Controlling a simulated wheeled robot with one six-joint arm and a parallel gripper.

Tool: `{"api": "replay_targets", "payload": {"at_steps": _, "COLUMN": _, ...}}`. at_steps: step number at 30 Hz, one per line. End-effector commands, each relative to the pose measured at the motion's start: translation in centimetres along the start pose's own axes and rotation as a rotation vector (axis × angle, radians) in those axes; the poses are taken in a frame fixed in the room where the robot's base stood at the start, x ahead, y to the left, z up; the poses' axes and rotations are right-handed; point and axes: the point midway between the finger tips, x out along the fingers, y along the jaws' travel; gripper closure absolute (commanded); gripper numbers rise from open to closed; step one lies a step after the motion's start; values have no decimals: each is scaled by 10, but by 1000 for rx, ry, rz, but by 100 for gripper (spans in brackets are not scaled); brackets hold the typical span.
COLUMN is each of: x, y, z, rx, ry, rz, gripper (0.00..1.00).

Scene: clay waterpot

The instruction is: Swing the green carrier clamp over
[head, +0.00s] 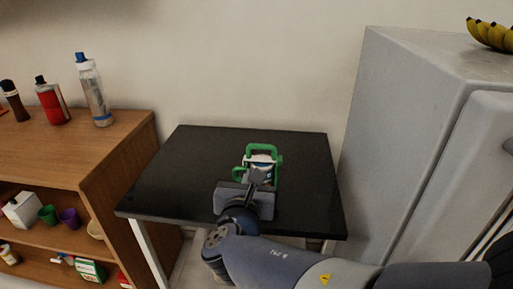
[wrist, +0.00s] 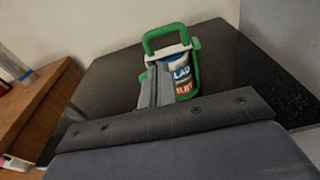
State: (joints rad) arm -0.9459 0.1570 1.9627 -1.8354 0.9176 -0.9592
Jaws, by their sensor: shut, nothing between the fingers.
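The green carrier clamp (head: 264,150) is on the black table, with a looped green handle at its top and another green loop on its left side. In the wrist view its green frame (wrist: 165,32) surrounds a can (wrist: 183,78) with a blue, white and red label. My gripper (head: 257,178) is in front of the carrier, on the near side. In the wrist view my gripper's fingers (wrist: 156,84) are together and overlap the left part of the can. Whether they touch the carrier I cannot tell. The lower left of the carrier is hidden behind my gripper.
The black table (head: 180,165) is otherwise bare. A wooden shelf (head: 110,150) with bottles on top and cups inside stands at the left. A grey fridge (head: 400,110) with bananas (head: 490,33) on top stands close at the right. A wall is behind.

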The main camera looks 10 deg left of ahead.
Motion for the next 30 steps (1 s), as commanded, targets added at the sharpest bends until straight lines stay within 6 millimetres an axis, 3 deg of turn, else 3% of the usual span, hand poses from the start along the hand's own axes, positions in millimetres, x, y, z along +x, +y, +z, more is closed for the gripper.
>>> {"api": "replay_targets", "payload": {"at_steps": 14, "x": 5, "y": 0, "z": 0, "rx": 0, "ry": 0, "rz": -1, "gripper": 100}}
{"api": "replay_targets", "payload": {"at_steps": 30, "x": 90, "y": 0, "z": -1, "rx": -1, "ry": 1, "rz": -2, "gripper": 100}}
